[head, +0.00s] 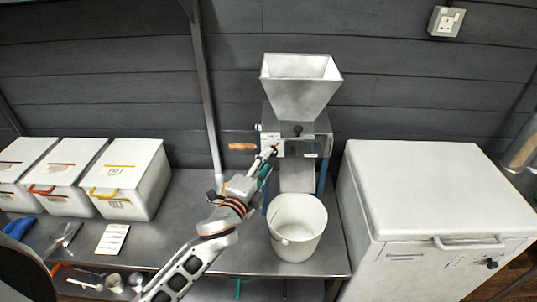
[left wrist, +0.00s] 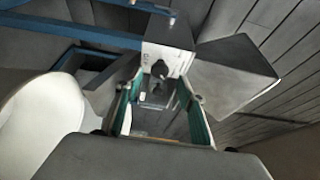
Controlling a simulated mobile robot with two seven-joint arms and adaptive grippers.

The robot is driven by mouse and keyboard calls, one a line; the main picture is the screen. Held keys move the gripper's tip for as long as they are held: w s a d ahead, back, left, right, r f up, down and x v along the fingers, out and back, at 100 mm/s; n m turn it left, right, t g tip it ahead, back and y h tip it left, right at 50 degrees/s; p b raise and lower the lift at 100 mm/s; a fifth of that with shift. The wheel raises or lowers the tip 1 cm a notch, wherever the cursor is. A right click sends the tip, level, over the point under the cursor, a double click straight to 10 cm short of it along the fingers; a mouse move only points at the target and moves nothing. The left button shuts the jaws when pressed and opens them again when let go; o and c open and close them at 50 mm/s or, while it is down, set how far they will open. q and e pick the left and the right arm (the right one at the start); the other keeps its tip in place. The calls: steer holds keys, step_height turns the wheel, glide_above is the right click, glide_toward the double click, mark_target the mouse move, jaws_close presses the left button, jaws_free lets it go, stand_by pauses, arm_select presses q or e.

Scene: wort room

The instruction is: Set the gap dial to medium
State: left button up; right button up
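The grain mill (head: 312,135) stands on the steel bench with a pale hopper (head: 300,85) on top. In the left wrist view, a dark knob (left wrist: 159,69), apparently the gap dial, sits on a pale plate with small markings (left wrist: 150,57). Its setting is too small to read. My left gripper (head: 273,152) is at the mill's front left. In the left wrist view my left gripper (left wrist: 161,80) is open, its green-padded fingers either side of the knob's line. I cannot tell whether they touch it. My right gripper is not in view.
A white bucket (head: 297,226) stands below the mill's chute, close to my left arm. A wooden crank handle (head: 242,147) sticks out left of the mill. White bins (head: 128,178) stand left, a large white chest (head: 420,195) right.

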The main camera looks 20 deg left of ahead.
arm_select(q)
steer(key=w, duration=0.4)
steer(key=shift+d, duration=0.2)
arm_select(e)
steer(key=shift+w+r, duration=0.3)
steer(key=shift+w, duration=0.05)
